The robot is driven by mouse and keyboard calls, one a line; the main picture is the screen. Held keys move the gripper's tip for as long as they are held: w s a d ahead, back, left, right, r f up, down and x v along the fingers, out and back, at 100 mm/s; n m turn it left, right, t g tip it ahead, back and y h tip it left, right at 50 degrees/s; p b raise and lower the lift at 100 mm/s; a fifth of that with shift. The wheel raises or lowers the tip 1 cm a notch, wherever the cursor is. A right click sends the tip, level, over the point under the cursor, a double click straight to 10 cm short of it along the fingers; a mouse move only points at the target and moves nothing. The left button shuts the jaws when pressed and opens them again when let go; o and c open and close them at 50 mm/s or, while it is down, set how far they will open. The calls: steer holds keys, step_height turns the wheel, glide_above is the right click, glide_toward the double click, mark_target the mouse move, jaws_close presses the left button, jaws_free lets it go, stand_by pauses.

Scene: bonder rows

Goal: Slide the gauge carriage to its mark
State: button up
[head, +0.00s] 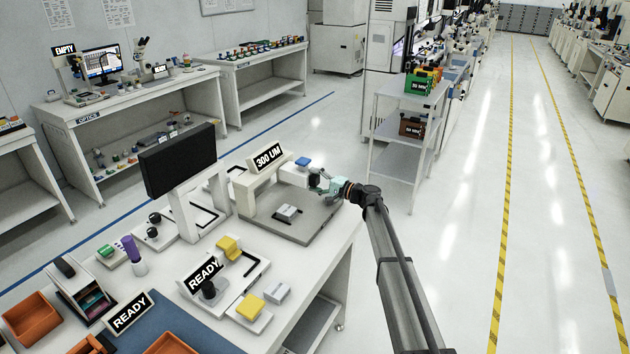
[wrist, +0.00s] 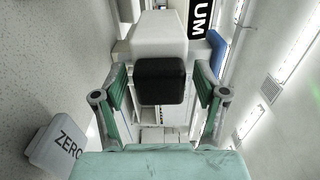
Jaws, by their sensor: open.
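The gauge is a white bridge (head: 262,190) on a grey plate (head: 318,222), with a "300 UM" sign (head: 268,156) on top. Its carriage appears to be the white block (wrist: 160,35) with a black square knob (wrist: 160,80) facing my wrist camera; the knob also shows as a dark shape in the head view (head: 315,179). A blue piece (head: 302,161) sits on top of the gauge near its right end. My gripper (wrist: 160,103) is open, its two fingers on either side of the knob with visible gaps. Whether the fingertips reach past the knob is hard to tell.
A block marked "ZERO" (wrist: 58,145) shows at the lower left of the wrist view. A small grey block (head: 288,212) lies on the plate. A black monitor (head: 178,160) stands left of the gauge. A shelf cart (head: 400,135) stands behind; the right floor is clear.

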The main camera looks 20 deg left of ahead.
jaws_close()
steer(key=s+b, duration=0.2)
steer(key=s, duration=0.2)
steer(key=s+a+b, duration=0.1)
steer(key=s+b, duration=0.2)
steer(key=s, duration=0.1)
steer(key=s+b, duration=0.2)
steer(key=s, duration=0.2)
steer(key=shift+s+a+b, duration=0.15)
steer(key=shift+a+b, duration=0.2)
steer(key=shift+b, duration=0.05)
jaws_free()
steer(key=shift+s+a, duration=0.1)
steer(key=shift+s, duration=0.05)
steer(key=s+d, duration=0.1)
steer(key=d, duration=1.1)
steer(key=shift+s, duration=0.3)
